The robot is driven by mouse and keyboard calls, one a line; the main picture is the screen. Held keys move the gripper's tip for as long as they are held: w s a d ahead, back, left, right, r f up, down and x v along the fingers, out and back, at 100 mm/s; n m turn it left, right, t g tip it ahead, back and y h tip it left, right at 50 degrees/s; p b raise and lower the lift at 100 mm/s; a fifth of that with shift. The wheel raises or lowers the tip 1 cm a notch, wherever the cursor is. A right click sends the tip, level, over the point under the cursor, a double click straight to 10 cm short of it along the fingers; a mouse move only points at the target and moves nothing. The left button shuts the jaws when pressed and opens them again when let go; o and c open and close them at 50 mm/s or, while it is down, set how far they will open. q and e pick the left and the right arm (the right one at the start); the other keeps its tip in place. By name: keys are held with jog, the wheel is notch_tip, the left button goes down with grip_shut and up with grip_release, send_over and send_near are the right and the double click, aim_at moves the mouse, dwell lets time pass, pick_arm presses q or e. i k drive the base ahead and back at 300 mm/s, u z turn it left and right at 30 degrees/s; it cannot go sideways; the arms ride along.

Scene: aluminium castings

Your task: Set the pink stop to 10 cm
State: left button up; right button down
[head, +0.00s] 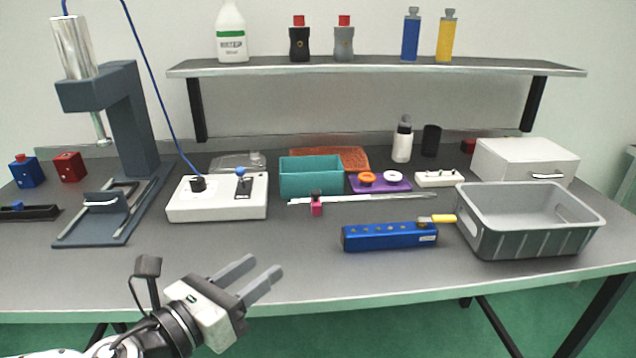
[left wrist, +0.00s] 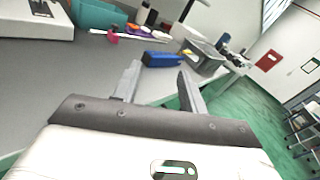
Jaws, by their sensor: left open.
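The pink stop (head: 316,205) sits on a thin pale rail or ruler (head: 375,199) near the rail's left end, in the middle of the table. It also shows small in the left wrist view (left wrist: 113,38). The scale marks are too small to read. My left gripper (head: 262,273) is open and empty at the table's front edge, in front of and to the left of the stop, well apart from it. Its two fingers also show in the left wrist view (left wrist: 160,80). My right gripper is not in view.
A teal box (head: 310,178) stands just behind the rail. A blue block with a yellow end (head: 389,237) lies in front to the right. A grey crate (head: 525,241) stands farther right, a white control box (head: 217,205) and a press (head: 130,120) left. The front-centre table is clear.

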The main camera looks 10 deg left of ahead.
aim_at(315, 193)
jog(key=i, duration=0.85)
